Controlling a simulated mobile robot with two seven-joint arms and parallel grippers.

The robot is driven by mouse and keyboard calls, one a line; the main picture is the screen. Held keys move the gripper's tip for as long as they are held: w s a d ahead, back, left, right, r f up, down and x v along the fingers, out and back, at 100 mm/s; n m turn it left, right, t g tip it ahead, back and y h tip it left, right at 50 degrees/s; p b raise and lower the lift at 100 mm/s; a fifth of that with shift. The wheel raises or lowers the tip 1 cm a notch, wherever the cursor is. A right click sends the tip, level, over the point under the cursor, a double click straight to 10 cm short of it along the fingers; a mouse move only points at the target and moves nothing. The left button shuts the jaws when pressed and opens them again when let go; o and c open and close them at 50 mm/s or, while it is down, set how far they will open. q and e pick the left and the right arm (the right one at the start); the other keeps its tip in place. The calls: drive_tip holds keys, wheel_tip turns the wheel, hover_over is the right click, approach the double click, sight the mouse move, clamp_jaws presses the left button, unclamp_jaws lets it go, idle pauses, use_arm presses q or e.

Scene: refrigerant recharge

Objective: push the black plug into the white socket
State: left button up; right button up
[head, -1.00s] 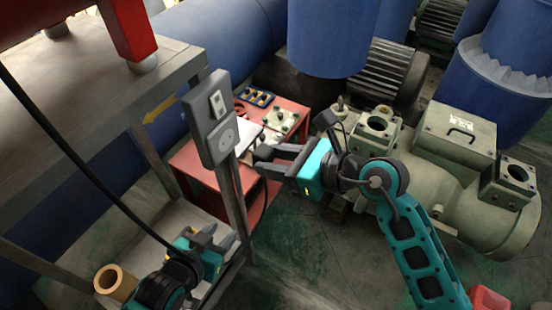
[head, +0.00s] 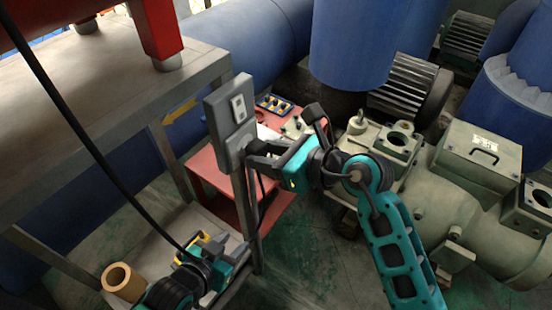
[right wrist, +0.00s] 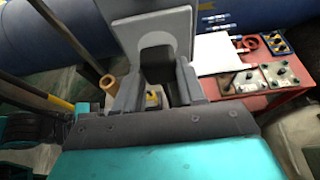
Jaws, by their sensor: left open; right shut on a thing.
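The white socket (right wrist: 156,38) is a round face on a grey box (head: 217,117) on a post; in the head view my right gripper mostly covers it. My right gripper (head: 254,156) is shut on the black plug (right wrist: 157,68), with its fingertips at the lower part of the box. In the right wrist view the plug sits between the fingers, in front of the socket face. It appears to meet the face, but I cannot tell how deep it is. My left gripper (head: 226,248) is open, low at the left, away from the socket.
A white switch (head: 238,107) sits above the socket. A grey metal table (head: 90,110) stands at left, with a tan cylinder (head: 124,283) on its lower shelf. A red cart (head: 210,165) with parts is behind the post. A green-grey pump (head: 470,190) fills the right.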

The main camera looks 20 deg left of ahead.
drive_tip(key=shift+a+r, duration=0.1)
idle(1.2)
drive_tip(key=shift+p, duration=0.65)
idle(0.7)
drive_tip(key=shift+w+a, duration=0.25)
drive_tip(key=shift+a, duration=0.25)
idle(0.4)
drive_tip(key=o, duration=1.1)
drive_tip(key=shift+c, duration=0.2)
drive_tip(key=v, duration=1.3)
